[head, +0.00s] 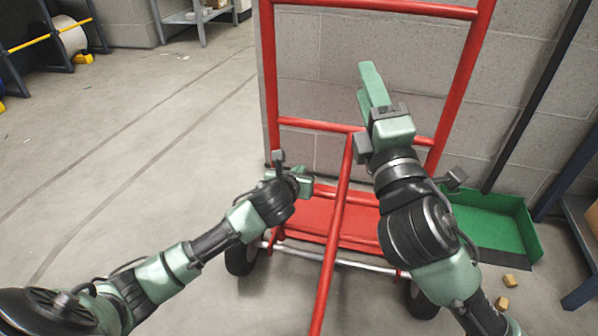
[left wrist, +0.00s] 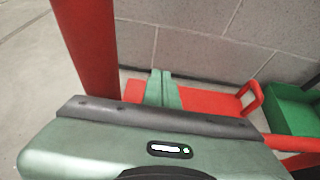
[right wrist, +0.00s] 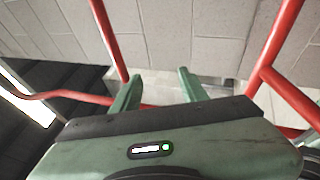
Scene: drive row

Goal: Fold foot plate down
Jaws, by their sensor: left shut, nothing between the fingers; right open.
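A red hand truck (head: 271,75) stands by the grey block wall. Its red foot plate (head: 312,217) shows low between the side rails, partly hidden behind a diagonal red bar and my right arm. I cannot tell its exact angle. In the left wrist view the foot plate (left wrist: 212,103) shows beyond the fingers, with a red loop (left wrist: 250,97) at its right. My left gripper (head: 305,182) is shut and empty, low near the left rail; its fingertips (left wrist: 165,85) overlap the plate in view. My right gripper (head: 372,85) is open and raised in front of the upper frame, with nothing between its fingers (right wrist: 157,84).
A green bin (head: 495,225) stands on the floor to the right, with small wooden blocks (head: 510,280) before it. Shelving (head: 575,190) stands at the far right. A grey shelf (head: 200,17) is at the back.

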